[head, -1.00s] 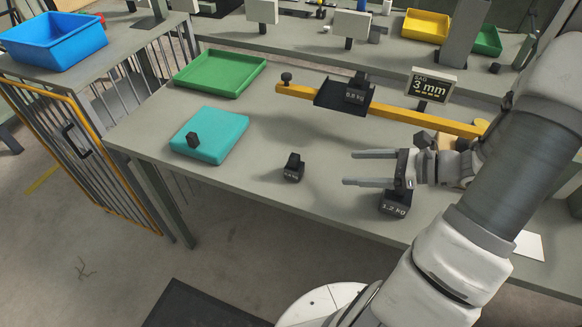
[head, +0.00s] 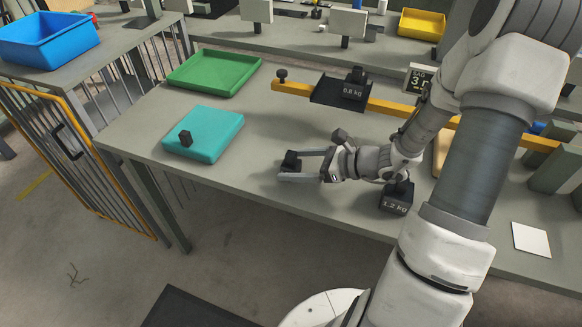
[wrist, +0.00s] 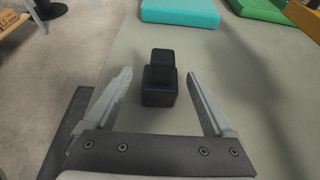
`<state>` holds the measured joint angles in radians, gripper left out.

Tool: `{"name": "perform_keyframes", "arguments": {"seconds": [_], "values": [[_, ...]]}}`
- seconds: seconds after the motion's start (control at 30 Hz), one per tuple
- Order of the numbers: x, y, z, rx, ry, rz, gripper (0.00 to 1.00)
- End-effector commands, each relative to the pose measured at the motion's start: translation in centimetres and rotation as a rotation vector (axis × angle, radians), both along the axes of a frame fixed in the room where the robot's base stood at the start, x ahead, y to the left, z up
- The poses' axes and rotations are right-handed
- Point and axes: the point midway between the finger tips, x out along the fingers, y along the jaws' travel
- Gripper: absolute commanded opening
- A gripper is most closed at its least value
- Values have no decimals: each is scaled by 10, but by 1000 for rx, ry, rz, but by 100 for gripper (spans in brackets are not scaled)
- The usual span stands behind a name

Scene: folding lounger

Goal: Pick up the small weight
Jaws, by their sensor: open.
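The small black weight (head: 291,158) stands upright on the grey table near its front edge; its label is hidden now. My gripper (head: 290,166) is open, low over the table, with its fingers pointing left and one on each side of the weight. In the wrist view, the weight (wrist: 160,88) is between the two open fingers (wrist: 160,74), with a visible gap on both sides. I cannot tell how high the fingertips are above the table.
A 1.2 kg weight (head: 397,198) stands right of my gripper, close to my arm. A teal pad (head: 204,134) with a small black block (head: 185,138) lies left. Behind are a green tray (head: 214,72) and a yellow beam (head: 386,106) carrying a 0.8 kg weight (head: 354,84).

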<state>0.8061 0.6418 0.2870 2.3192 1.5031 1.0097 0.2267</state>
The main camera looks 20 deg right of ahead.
Motion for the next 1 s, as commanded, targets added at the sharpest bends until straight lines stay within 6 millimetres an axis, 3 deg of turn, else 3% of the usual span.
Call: {"name": "perform_keyframes", "arguments": {"seconds": [0.37, 0.83, 1.0], "values": [[6, 9, -5, -1, 1, 0, 86], [6, 9, -4, -1, 0, -1, 1], [6, 8, -4, -1, 0, -1, 0]]}}
